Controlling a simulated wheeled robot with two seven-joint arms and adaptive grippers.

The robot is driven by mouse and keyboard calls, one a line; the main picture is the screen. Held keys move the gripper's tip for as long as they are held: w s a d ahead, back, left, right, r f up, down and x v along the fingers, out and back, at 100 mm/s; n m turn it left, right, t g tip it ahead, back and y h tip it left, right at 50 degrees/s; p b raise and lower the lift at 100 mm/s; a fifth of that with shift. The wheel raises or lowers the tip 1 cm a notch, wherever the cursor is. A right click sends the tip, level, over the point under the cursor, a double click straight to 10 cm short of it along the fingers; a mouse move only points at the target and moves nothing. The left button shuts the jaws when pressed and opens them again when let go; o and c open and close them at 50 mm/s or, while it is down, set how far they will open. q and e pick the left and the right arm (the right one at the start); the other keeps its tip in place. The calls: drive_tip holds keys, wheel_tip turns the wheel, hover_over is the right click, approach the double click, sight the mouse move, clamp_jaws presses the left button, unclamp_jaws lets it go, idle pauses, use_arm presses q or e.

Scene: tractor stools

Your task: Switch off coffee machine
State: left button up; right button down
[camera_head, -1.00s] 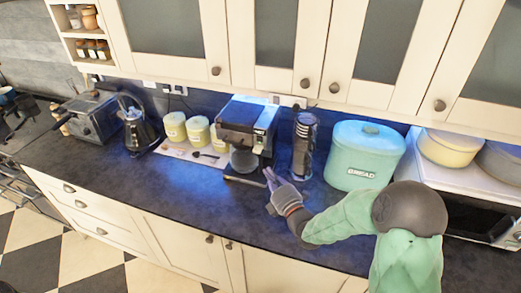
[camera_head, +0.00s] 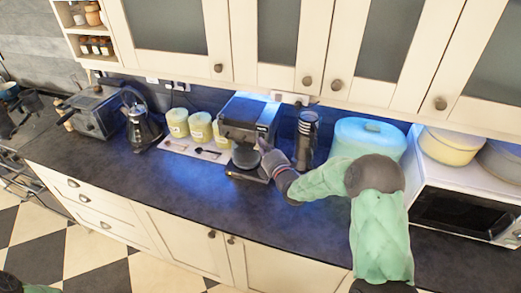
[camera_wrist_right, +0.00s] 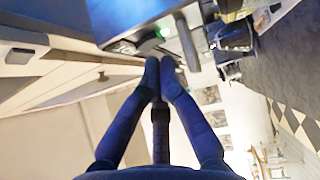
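The coffee machine (camera_head: 240,110) is a dark box-shaped unit with a silver front, standing on the dark counter against the wall. A dark round pot (camera_head: 244,157) sits under its front. My right gripper (camera_head: 263,145) is at the machine's front right side; I cannot tell whether it touches it. In the right wrist view its two fingers (camera_wrist_right: 160,66) come together at the tips with nothing between them. Beyond them is a dark body, apparently the machine (camera_wrist_right: 122,18), with a lit green light (camera_wrist_right: 126,47). My left gripper is not in view.
Cream canisters (camera_head: 200,127) and a kettle (camera_head: 142,122) stand left of the machine. A dark cup stack (camera_head: 306,140) stands close on the right, then a teal bread bin (camera_head: 368,136) and a microwave (camera_head: 470,208). Cabinets hang above. The front counter is clear.

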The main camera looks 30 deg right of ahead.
drive_tip(key=shift+w+d, duration=0.1)
idle(0.3)
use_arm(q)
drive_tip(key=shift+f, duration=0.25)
use_arm(e)
drive_tip(key=shift+w+d+r+m+g, duration=0.15)
drive_tip(key=shift+d+r+m+g, duration=0.05)
drive_tip(key=shift+r+m+g, duration=0.1)
drive_tip(key=shift+f, duration=0.1)
use_arm(q)
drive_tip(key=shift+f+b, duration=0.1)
drive_tip(key=shift+b, duration=0.25)
